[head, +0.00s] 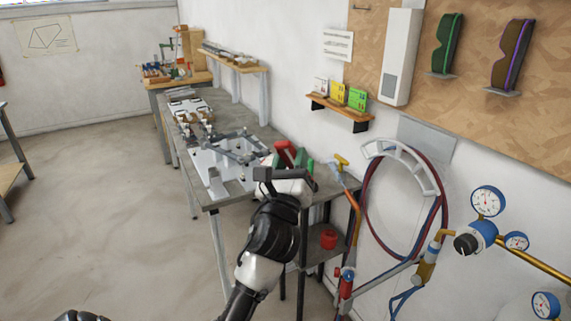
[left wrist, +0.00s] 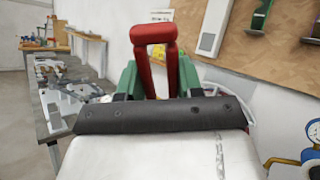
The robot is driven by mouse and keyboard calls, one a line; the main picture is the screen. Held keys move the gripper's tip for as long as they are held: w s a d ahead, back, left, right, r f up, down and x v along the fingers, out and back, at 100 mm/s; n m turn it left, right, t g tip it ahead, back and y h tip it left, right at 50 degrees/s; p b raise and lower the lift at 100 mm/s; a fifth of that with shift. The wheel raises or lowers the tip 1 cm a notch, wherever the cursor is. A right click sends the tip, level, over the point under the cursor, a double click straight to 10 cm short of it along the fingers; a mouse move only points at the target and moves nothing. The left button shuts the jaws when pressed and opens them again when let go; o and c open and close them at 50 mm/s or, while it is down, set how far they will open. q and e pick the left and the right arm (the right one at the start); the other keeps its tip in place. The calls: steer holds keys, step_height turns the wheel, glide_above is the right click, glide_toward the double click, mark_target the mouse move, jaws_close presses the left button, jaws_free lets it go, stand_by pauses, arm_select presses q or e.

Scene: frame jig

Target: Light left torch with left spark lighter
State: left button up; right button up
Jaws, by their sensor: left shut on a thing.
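My left gripper (head: 288,160) is in the middle of the head view, by the near end of the long workbench. Its green fingers are shut on a red looped handle, which I take to be the left spark lighter (head: 284,150). In the left wrist view the lighter (left wrist: 154,34) stands up between the fingers (left wrist: 157,80); its lower part is hidden. A brass torch with a yellow knob (head: 342,161) stands just right of the gripper, apart from it, with hoses by it. I see no flame.
The long workbench (head: 228,200) holds a white jig with grey clamps (head: 235,150). A small dark stand holds a red cup (head: 328,239). Coiled hoses (head: 368,205) and gauges (head: 488,201) are on the right wall. The floor at left is clear.

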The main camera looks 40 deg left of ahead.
arm_select(q)
steer(key=w, duration=0.1)
steer(key=w+d+b, duration=0.1)
steer(key=w, duration=0.2)
steer(key=shift+d+b, duration=0.3)
steer(key=shift+d, duration=0.1)
steer(key=w, duration=0.1)
steer(key=w+d, duration=0.1)
steer(key=w, duration=0.1)
steer(key=shift+w+d, duration=0.3)
steer(key=shift+w, duration=0.05)
steer(key=shift+o, duration=0.7)
jaws_close()
